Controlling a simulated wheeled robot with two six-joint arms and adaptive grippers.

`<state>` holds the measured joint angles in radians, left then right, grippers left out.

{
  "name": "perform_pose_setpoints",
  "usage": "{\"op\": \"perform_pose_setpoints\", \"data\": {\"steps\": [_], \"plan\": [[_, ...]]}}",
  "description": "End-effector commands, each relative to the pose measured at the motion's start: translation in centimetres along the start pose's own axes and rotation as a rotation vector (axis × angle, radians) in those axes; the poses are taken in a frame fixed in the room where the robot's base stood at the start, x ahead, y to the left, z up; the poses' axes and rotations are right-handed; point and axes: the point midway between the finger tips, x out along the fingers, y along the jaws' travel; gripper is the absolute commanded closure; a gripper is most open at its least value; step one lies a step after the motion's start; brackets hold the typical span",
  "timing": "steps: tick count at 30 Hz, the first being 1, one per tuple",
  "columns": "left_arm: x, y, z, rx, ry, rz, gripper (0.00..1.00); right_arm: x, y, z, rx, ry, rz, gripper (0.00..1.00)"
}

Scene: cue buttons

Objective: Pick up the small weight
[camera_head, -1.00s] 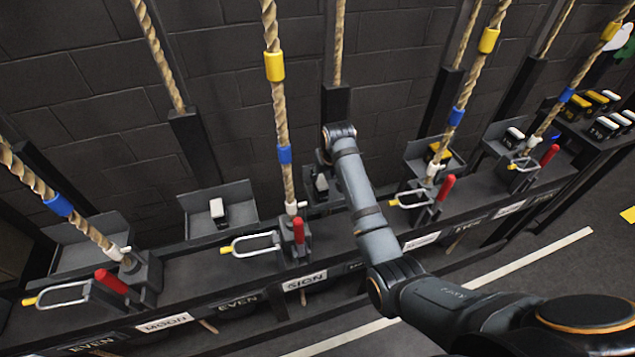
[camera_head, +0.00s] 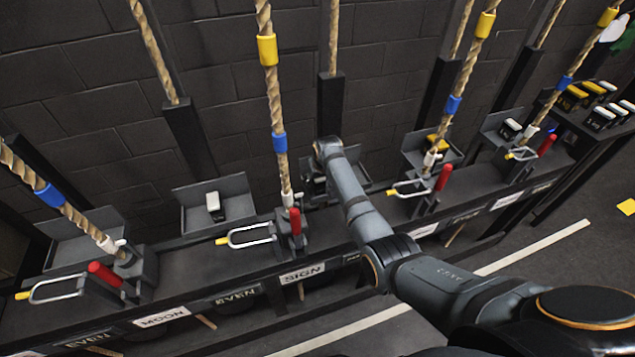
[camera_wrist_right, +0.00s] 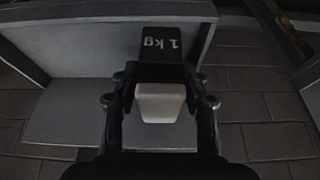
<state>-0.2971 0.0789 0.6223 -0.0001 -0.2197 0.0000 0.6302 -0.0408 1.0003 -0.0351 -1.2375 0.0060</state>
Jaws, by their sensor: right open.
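A small weight (camera_wrist_right: 160,50), with a black part marked "1 kg" and a white block, sits in a grey tray (camera_wrist_right: 60,120) in the right wrist view. My right gripper (camera_wrist_right: 160,100) is open, with one finger on each side of the weight's white part. I cannot tell whether the fingers touch it. In the head view, my right arm reaches down to this tray and mostly hides the weight and the gripper. My left gripper is not in view.
Another white-and-black weight (camera_head: 214,206) lies in the tray to the left. A yellow-topped weight (camera_head: 438,146) is in the tray to the right. Ropes with red levers (camera_head: 295,222) rise between trays. A rack at far right holds several weights (camera_head: 603,116). A brick wall stands behind.

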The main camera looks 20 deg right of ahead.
Motion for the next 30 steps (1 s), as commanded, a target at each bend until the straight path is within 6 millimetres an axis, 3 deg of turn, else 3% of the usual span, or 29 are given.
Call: {"op": "perform_pose_setpoints", "data": {"steps": [3, 13, 30], "plan": [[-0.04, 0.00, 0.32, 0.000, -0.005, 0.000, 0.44, -0.04, 0.01, 0.01, 0.000, 0.000, 0.000, 0.57], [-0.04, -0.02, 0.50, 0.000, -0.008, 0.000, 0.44, -0.03, 0.00, 0.03, 0.000, -0.001, 0.000, 1.00], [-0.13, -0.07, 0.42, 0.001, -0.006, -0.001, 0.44, -0.69, -0.01, -0.44, 0.000, 0.006, 0.000, 1.00]]}}
